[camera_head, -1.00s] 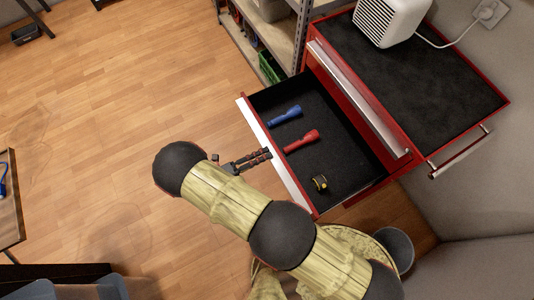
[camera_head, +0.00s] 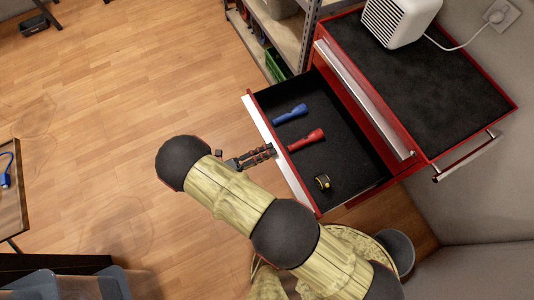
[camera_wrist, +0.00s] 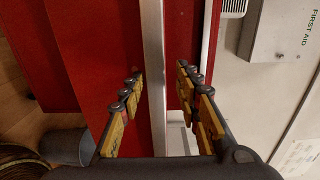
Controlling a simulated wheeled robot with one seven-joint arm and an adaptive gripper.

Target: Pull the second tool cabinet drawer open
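The red tool cabinet (camera_head: 511,112) stands at the upper right of the head view. A drawer (camera_head: 345,160) below its top silver handle strip (camera_head: 365,98) is pulled far out, its black-lined inside showing. My gripper (camera_head: 271,151) is at the middle of this drawer's silver front edge (camera_head: 298,187). In the wrist view, my gripper's yellow-padded fingers (camera_wrist: 160,98) stand apart on either side of a silver strip (camera_wrist: 153,60), with gaps visible on both sides. A blue flashlight (camera_head: 291,113), a red flashlight (camera_head: 306,140) and a small yellow-black tape measure (camera_head: 323,182) lie in the drawer.
A white heater-like box (camera_head: 398,22) sits on the cabinet top. A metal shelf (camera_head: 285,35) stands beside the cabinet's far end. A grey bin (camera_head: 399,250) is near the drawer's near end. Wooden floor (camera_head: 130,90) left of the drawer is clear.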

